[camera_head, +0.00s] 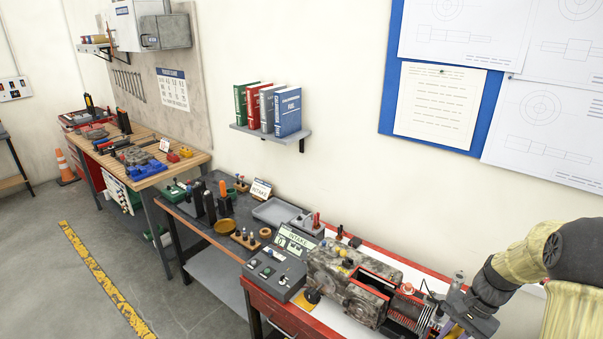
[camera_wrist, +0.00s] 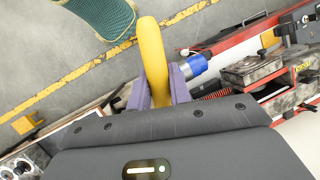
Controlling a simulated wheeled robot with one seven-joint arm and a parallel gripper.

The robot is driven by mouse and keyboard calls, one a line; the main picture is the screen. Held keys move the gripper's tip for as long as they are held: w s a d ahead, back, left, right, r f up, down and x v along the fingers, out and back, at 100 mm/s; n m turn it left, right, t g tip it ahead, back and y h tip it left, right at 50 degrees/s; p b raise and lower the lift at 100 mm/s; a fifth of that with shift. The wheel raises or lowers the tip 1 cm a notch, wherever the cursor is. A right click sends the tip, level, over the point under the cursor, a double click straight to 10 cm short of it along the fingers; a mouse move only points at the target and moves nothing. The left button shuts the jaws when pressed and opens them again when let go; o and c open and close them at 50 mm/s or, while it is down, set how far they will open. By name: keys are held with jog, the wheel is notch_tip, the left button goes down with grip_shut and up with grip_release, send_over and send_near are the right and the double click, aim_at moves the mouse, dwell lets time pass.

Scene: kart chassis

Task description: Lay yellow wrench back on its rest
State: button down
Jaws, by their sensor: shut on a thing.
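The yellow wrench (camera_wrist: 152,50) is in the wrist view, its long smooth yellow body pointing up from the fingers. My gripper (camera_wrist: 160,88) has purple fingers, one on each side of the wrench, and is shut on it. In the head view my gripper (camera_head: 449,329) is at the lower right, beside the right end of the grey engine block (camera_head: 345,282); the wrench cannot be made out there. I cannot pick out the wrench's rest in either view.
A blue cylinder (camera_wrist: 194,66) shows just right of the fingers, and a ribbed teal thing (camera_wrist: 104,16) at upper left. The intake console (camera_head: 275,266) stands left of the engine on the red-edged bench. Bare floor (camera_head: 185,300) lies to the left.

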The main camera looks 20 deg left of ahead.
notch_tip(320, 180, down, 22)
jog(key=n+g+h+b, duration=0.1)
jog(key=n+b, duration=0.4)
jog(key=b, duration=0.4)
jog(key=shift+s+n+g+h, duration=0.3)
jog(key=shift+n, duration=0.1)
jog(key=shift+f, duration=0.1)
